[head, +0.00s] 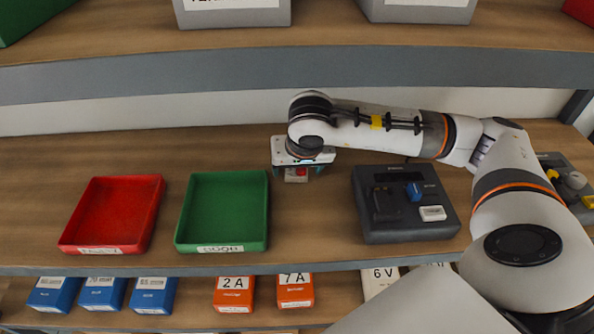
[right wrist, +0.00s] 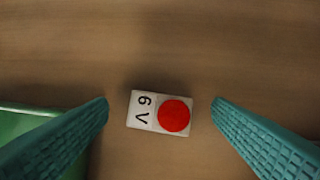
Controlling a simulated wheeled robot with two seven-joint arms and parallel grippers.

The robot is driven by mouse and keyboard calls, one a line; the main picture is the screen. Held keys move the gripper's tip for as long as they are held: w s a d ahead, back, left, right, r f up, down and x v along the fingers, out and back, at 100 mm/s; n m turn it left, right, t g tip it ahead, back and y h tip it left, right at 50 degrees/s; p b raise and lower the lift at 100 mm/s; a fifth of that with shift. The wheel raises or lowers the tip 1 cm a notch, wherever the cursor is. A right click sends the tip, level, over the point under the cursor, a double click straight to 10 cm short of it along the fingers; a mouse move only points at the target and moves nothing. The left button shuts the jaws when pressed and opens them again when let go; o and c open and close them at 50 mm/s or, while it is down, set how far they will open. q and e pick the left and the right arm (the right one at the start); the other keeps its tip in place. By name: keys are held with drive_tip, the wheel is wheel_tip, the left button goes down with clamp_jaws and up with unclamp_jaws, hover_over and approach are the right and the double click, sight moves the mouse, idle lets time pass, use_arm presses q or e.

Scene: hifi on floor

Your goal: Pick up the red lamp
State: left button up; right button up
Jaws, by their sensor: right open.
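The red lamp (head: 298,174) is a small white block with a round red top. It lies on the wooden shelf between the green tray and the dark grey device. In the right wrist view the red lamp (right wrist: 160,113) shows a "6 V" label beside the red disc. My right gripper (head: 297,166) is open and points down over the lamp. In the right wrist view its teal fingers (right wrist: 160,108) stand on either side of the lamp, with a gap on both sides. My left gripper is not in view.
A red tray (head: 67,241) and a green tray (head: 266,215) stand left of the lamp. A dark grey device (head: 400,232) with a blue and a white block on it stands to the right. A shelf edge (head: 300,72) runs above. Blue and orange boxes (head: 234,292) sit below.

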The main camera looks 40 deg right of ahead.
drive_tip(key=c, duration=1.1)
drive_tip(key=shift+c, duration=0.2)
